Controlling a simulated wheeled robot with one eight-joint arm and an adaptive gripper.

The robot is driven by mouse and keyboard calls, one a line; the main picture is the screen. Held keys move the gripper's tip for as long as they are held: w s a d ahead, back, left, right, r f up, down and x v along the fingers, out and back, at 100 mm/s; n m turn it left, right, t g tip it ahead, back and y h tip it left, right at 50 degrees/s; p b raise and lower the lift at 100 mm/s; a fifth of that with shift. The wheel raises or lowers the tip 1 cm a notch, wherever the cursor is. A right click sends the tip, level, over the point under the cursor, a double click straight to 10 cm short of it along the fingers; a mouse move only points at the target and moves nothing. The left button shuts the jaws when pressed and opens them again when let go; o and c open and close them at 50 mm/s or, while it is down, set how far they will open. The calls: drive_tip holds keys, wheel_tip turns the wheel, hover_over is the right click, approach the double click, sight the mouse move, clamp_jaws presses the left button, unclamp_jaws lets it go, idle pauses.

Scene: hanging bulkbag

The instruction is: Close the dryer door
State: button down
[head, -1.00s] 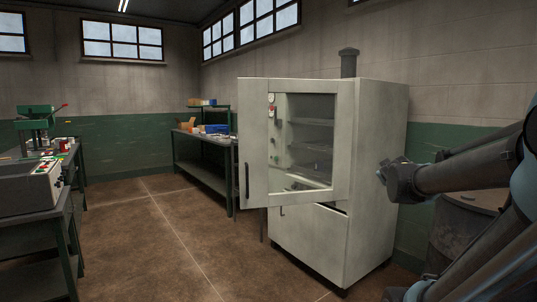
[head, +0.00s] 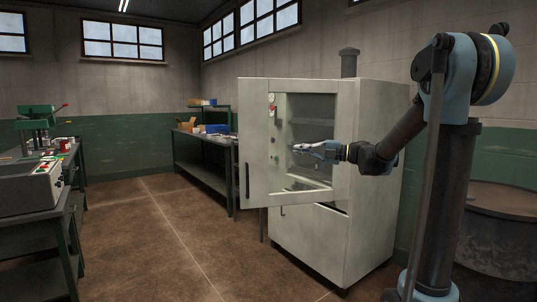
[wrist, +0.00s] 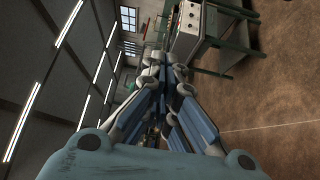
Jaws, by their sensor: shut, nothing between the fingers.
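The dryer (head: 315,245) is a tall pale cabinet right of centre in the head view. Its door (head: 258,120), with a large window and a dark vertical handle (head: 247,180) at the left edge, stands open and swung out toward the left. Shelves show through the window. My gripper (head: 298,148) is in front of the door's window in the head view, pointing left, apart from the handle. Whether it touches the door cannot be told. In the wrist view the fingers (wrist: 160,60) are together with nothing between them.
A bench with a grey machine (head: 32,187) stands at the left and shows in the wrist view. A green bench (head: 205,160) with boxes stands behind the dryer's left side. A drum (head: 503,225) stands at the right. The brown floor between is clear.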

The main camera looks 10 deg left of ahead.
drive_tip(key=w+a+f+n+g, duration=0.1)
drive_tip(key=a, duration=1.2)
drive_tip(key=shift+w+a+f+g+h, duration=0.2)
drive_tip(key=shift+g+h, duration=0.1)
drive_tip(key=shift+g, duration=0.1)
